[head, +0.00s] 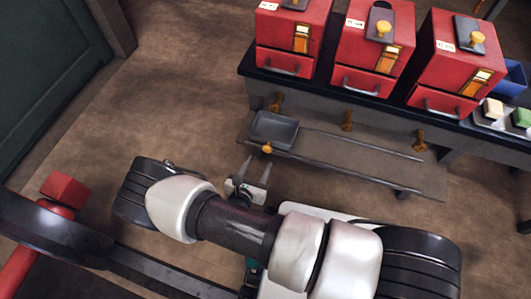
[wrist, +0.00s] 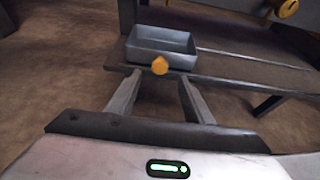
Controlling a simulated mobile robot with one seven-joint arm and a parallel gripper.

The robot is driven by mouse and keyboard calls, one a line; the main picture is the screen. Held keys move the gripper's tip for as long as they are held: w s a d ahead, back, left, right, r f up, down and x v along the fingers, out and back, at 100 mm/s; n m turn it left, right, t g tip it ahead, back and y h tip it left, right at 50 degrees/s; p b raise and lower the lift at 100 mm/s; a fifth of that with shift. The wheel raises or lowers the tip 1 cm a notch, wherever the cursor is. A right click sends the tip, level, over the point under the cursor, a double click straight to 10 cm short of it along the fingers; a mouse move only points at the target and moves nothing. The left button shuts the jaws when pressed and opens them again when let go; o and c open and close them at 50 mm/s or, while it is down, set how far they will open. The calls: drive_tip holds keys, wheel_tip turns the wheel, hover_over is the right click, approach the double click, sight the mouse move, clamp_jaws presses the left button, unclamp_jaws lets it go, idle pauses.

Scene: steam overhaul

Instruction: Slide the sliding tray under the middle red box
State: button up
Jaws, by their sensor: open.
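The sliding tray (head: 274,129) is a shallow grey tray with a yellow knob (head: 267,149) on its near side. It sits at the left end of a low shelf with a rail, below the left red box (head: 293,35). The middle red box (head: 372,50) stands on the bench, further right than the tray. My gripper (head: 257,165) is open and empty, just short of the knob. In the wrist view the tray (wrist: 162,45) and its knob (wrist: 160,66) show ahead, with the fingers (wrist: 158,92) apart on either side below the knob. I see no contact.
The low shelf (head: 370,172) is bare to the right of the tray, along the rail (head: 360,144). Yellow brackets (head: 347,120) hang under the bench edge. A right red box (head: 455,62) stands on the bench. A red block (head: 65,189) is at the left.

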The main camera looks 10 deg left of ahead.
sight(267, 150)
drive_tip(key=b+x, duration=0.2)
drive_tip(key=x, duration=0.6)
drive_tip(key=shift+w+f, duration=0.1)
drive_tip(key=shift+w, duration=0.2)
drive_tip(key=shift+d, duration=0.15)
clamp_jaws()
